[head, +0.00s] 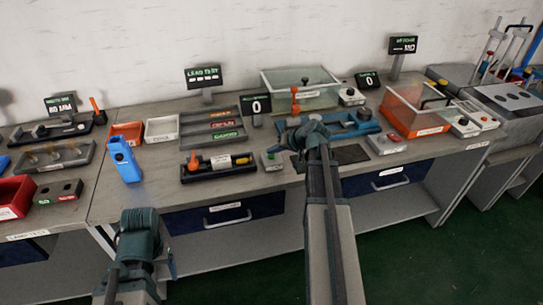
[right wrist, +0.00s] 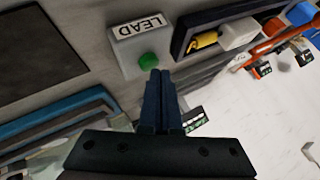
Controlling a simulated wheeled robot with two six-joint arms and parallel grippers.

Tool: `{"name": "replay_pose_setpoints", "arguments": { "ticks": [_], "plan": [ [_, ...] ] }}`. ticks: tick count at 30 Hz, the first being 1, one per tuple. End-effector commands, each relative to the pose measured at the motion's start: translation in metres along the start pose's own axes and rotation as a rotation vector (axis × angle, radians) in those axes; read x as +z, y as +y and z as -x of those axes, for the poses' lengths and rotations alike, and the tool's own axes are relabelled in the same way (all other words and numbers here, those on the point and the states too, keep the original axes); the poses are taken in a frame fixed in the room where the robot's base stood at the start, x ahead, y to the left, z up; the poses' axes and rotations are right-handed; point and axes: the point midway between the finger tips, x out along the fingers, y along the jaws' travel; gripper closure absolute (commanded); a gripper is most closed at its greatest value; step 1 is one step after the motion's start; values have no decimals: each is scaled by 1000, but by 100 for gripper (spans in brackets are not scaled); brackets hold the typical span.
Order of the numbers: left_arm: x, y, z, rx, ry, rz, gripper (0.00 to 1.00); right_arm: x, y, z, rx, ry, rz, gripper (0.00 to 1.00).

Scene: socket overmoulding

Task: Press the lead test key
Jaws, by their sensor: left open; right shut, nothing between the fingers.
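The lead test key is a small pale box (head: 273,163) with a green button, on the front part of the bench. In the right wrist view it is labelled LEAD, and its green button (right wrist: 149,61) shows just past my fingertips. My right gripper (right wrist: 158,73) is shut and empty, its tips close beside the button; contact cannot be told. In the head view the right gripper (head: 283,147) is partly hidden by its own wrist. My left gripper (head: 138,222) is open, low in front of the bench and away from the key. The LEAD TEST display (head: 203,76) shows dashes.
A dark tray (head: 215,172) with orange and yellow parts lies left of the key. A teal fixture (head: 345,128) stands behind right, and a dark mat (head: 350,155) lies right. A blue handheld device (head: 124,160) stands far left. Labelled bins (head: 212,127) stand behind.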

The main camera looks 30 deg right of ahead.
Motion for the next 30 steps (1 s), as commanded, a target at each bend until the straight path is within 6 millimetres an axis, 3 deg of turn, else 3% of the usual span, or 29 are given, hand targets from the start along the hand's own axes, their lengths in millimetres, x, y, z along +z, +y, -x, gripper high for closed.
{"name": "replay_pose_setpoints", "arguments": {
  "ticks": [30],
  "plan": [
    [0, 1, -8, 0, 0, 0, 26, 4, 4, -6, 0, -1, 0, 100]
  ]
}}
